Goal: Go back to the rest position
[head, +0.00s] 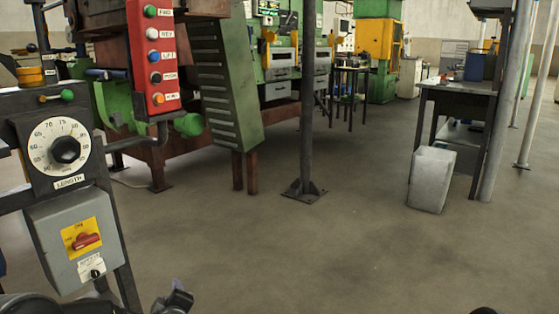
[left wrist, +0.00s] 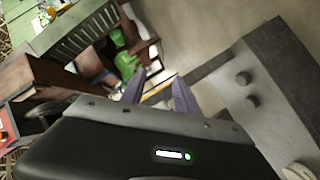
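My left gripper (head: 178,297) shows only in part at the bottom edge of the head view, below and to the right of the grey switch box. In the left wrist view, its two purple-grey fingers (left wrist: 159,88) stand apart with nothing held between them. The fingers touch nothing that I can make out. My right gripper cannot be made out; only a small dark shape shows at the bottom right edge of the head view.
At left stand a dial panel (head: 64,148), a grey switch box (head: 78,240) and a red button panel (head: 154,55). A dark post (head: 306,100) stands mid-view. A light grey block (head: 431,180) sits by a bench at right. The floor (head: 300,250) ahead is clear.

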